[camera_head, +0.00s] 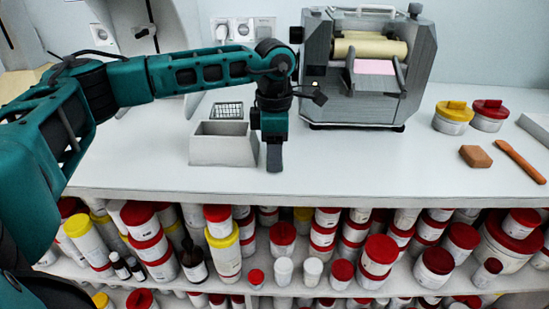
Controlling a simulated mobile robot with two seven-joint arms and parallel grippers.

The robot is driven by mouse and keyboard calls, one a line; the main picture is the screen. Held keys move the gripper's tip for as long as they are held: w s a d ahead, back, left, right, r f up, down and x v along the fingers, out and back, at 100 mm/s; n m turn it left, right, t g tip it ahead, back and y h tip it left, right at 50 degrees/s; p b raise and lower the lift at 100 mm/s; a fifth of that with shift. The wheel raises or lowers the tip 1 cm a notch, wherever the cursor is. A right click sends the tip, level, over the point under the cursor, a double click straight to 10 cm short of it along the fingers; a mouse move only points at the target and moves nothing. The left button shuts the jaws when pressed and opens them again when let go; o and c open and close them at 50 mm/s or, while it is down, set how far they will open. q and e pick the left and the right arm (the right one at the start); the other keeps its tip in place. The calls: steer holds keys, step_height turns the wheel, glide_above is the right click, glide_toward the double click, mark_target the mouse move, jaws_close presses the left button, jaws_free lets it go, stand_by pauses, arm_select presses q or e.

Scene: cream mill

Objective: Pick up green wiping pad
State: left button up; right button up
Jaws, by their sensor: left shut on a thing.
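My left gripper (274,158) points straight down at the white worktop (380,165), just right of a grey open box (222,150). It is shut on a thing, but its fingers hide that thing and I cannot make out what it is. I cannot make out a green wiping pad anywhere on the worktop. I cannot tell whether the fingertips touch the worktop. My right gripper is not in view.
A grey roller mill (330,80) stands behind and right. A dark wire rack (227,110) lies behind the box. Yellow-lidded (453,115) and red-lidded (489,113) jars, a brown block (475,156) and an orange-brown strip (521,160) are at right. The front middle is clear; jars fill shelves below.

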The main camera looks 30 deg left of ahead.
arm_select(q)
step_height(320, 180, up, 20)
steer(key=shift+r+p, duration=0.1)
steer(key=shift+p, duration=0.95)
steer(key=o, duration=0.5)
steer(key=c, duration=0.3)
